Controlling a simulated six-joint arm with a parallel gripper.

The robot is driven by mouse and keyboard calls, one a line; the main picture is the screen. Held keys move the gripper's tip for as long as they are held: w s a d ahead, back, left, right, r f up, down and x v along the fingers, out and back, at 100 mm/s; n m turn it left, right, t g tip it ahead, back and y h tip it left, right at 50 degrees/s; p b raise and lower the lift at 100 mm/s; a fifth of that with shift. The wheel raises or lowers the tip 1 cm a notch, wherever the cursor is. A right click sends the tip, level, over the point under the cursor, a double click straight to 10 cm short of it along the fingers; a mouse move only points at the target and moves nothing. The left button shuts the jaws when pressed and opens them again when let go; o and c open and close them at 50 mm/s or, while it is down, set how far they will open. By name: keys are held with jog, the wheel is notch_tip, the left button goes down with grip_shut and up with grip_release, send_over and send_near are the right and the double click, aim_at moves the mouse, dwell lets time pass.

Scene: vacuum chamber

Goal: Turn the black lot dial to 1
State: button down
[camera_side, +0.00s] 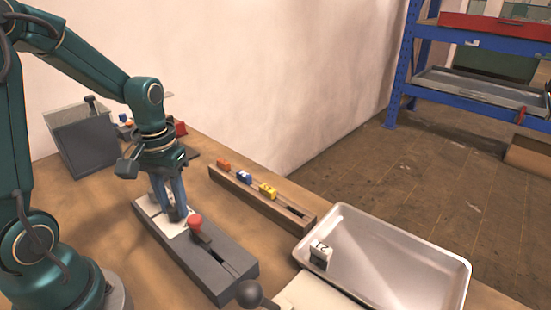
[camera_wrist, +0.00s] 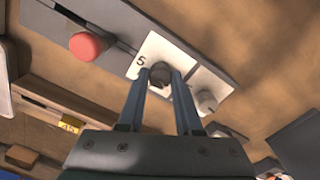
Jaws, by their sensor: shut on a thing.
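The black lot dial (camera_wrist: 160,73) sits on a white plate (camera_wrist: 150,50) in the wrist view, with a "5" printed on the plate to its left. My gripper (camera_wrist: 161,76) is shut on the dial, a blue finger on each side. In the side view my gripper (camera_side: 176,215) points down at the white plate (camera_side: 183,230) on the grey panel, and the fingers hide the dial. I cannot tell which number the dial points to; no other marks around it are readable.
A pale knob (camera_wrist: 207,101) stands close beside the dial. A red-knobbed lever (camera_side: 195,222) rises from the grey panel (camera_side: 225,265). A wooden rail (camera_side: 283,213) holds coloured blocks. A metal tray (camera_side: 400,265) holds a small block (camera_side: 321,253). A black ball knob (camera_side: 250,293) is in front.

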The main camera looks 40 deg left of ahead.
aim_at(174, 207)
jog(key=shift+n, duration=1.6)
jog(key=c, duration=0.6)
grip_release()
jog(key=shift+r, duration=0.1)
jog(key=shift+r, duration=2.5)
